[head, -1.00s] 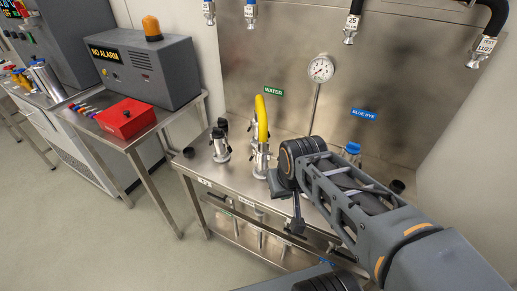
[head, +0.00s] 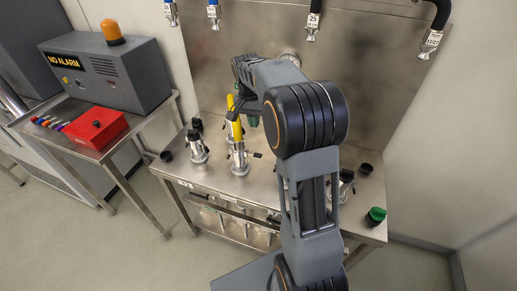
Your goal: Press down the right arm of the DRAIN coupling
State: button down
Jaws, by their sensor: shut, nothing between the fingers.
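No DRAIN label is legible, so I cannot tell which coupling bears that name. One metal coupling with black arms (head: 198,150) stands at the left of the steel bench (head: 215,180). Beside it stands a coupling with a yellow hose (head: 238,158); a short dark arm sticks out on its right side. Another coupling (head: 346,182) stands at the right, partly behind my arm. My gripper (head: 240,101) is small and partly hidden at the far end of my arm, close to the yellow hose in the picture. It is shut and empty. Contact with a coupling cannot be made out.
A side table holds a red box (head: 96,128) and a grey NO ALARM cabinet (head: 108,70) with an orange lamp. Hoses with metal ends (head: 312,27) hang from above the back panel. A green-topped knob (head: 376,215) stands at the bench's right front corner.

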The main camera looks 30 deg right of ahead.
aim_at(259, 155)
jog(key=f, duration=0.4)
jog(key=f+p, duration=0.1)
jog(key=f, duration=0.4)
jog(key=s+d+f, duration=0.1)
jog(key=f, duration=0.3)
jog(key=shift+f+p, duration=0.3)
jog(key=shift+p, duration=0.1)
jog(key=shift+f+b, duration=0.15)
jog(key=shift+b, duration=0.15)
